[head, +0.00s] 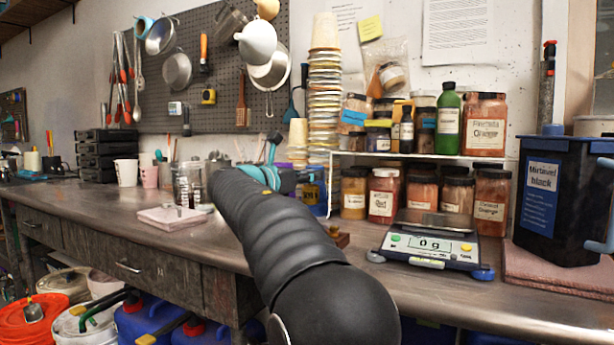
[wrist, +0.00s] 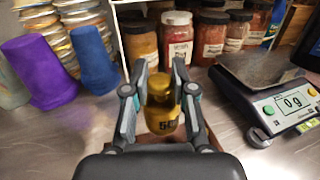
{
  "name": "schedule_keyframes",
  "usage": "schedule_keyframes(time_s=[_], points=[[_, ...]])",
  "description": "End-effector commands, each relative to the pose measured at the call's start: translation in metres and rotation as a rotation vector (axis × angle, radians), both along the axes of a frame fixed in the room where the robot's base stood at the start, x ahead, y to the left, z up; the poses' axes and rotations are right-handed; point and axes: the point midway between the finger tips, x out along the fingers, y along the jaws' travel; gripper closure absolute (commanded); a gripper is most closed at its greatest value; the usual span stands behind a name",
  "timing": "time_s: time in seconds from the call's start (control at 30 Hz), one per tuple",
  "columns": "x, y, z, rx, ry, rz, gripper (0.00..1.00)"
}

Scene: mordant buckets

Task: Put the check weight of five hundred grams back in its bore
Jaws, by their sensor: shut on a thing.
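The brass check weight (wrist: 161,108) is between the two fingers of my gripper (wrist: 160,78) in the wrist view. It is upright, with a knob on top and a dark mark, partly readable as "50", on its side. My gripper is shut on it. A brown wooden block (wrist: 232,138) shows partly below and behind the weight and fingers; it also shows beside my arm in the head view (head: 341,239). Its bores are hidden, and I cannot tell whether the weight touches it. In the head view my arm hides most of the gripper and I cannot make out the weight.
A scale (head: 430,240) reading 0 g stands right of the block, its pan empty. Jars (head: 383,196) stand on and under a white rack behind. Purple (wrist: 45,72) and blue (wrist: 88,60) cups stand left of my gripper. The steel bench (wrist: 60,140) is clear at the front left.

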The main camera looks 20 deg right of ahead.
Motion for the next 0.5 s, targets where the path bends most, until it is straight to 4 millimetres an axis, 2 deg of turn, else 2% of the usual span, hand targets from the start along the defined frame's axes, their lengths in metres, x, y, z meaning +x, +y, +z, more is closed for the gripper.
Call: schedule_keyframes(time_s=[0.33, 0.5], points=[[-0.002, 0.003, 0.003, 0.006, -0.001, 0.006, 1.0], [-0.001, 0.003, -0.011, 0.006, -0.001, 0.006, 1.0]])
